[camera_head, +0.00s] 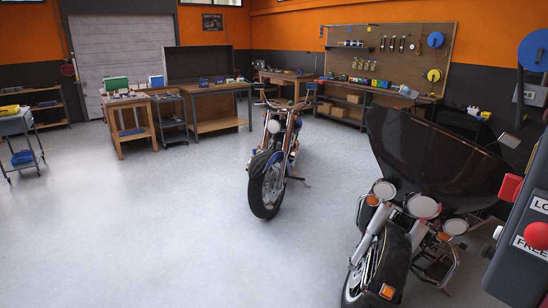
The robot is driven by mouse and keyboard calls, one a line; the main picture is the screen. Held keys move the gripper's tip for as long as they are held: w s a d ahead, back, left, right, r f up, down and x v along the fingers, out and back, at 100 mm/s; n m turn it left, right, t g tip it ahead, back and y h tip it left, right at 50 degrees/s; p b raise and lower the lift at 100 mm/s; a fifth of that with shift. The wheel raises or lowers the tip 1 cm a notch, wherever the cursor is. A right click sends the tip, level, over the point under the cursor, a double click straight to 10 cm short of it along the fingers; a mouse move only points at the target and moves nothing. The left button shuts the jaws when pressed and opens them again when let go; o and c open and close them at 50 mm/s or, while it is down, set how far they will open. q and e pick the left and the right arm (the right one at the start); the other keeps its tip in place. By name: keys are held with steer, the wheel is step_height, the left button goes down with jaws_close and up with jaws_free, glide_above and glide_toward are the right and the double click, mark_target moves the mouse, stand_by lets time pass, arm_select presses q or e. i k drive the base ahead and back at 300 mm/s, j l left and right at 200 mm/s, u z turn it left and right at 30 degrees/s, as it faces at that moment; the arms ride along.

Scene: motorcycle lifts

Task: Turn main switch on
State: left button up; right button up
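A dark grey control box (522,240) stands close at the right edge and is cut off by the frame. Neither of my grippers is in view.
A large motorcycle with a dark windshield (430,160) stands just left of the control box. Another motorcycle (271,165) stands mid-room. Workbenches (215,102) and a tool board (400,58) line the back.

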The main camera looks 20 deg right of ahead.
mark_target(510, 187)
steer(key=i+z, duration=0.15)
steer(key=z, duration=0.25)
steer(key=i+j+z, duration=0.1)
steer(key=z, duration=0.25)
steer(key=i+j+z, duration=0.15)
steer(key=z, duration=0.25)
steer(key=i+j+z, duration=0.15)
steer(key=z, duration=0.2)
steer(key=i+j+z, duration=0.15)
steer(key=z, duration=0.25)
steer(key=i+j+z, duration=0.2)
steer(key=z, duration=0.2)
steer(key=i+j+z, duration=0.1)
steer(key=j+z, duration=0.15)
steer(key=z, duration=0.15)
